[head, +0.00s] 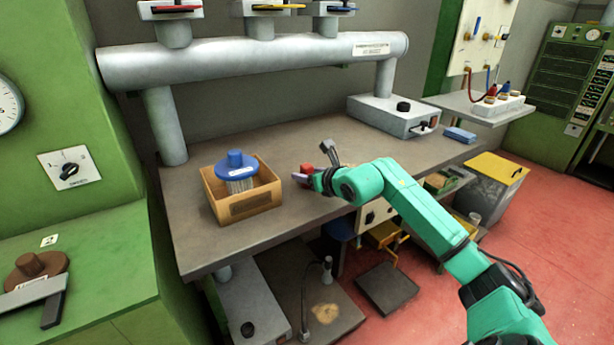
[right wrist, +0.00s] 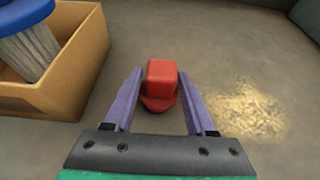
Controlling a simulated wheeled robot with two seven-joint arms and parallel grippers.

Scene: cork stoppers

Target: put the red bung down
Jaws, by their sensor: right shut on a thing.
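The red bung (head: 306,168) is over the grey-brown bench top (head: 290,232), to the right of the wooden box. In the right wrist view the bung (right wrist: 161,84) has a squared top and a wider round lower part. It sits between the two purple fingers of my right gripper (right wrist: 158,92), which is shut on it. In the head view my right gripper (head: 304,177) is at the bung, partly hidden by its own wrist. I cannot tell whether the bung touches the bench. My left gripper is not in view.
A wooden box (head: 245,208) holding a blue-topped brush (head: 236,161) stands just left of my right gripper. A dark metal piece (head: 330,152) is close behind it. A grey pipe frame spans the back. The bench between the pipe's legs is mostly bare.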

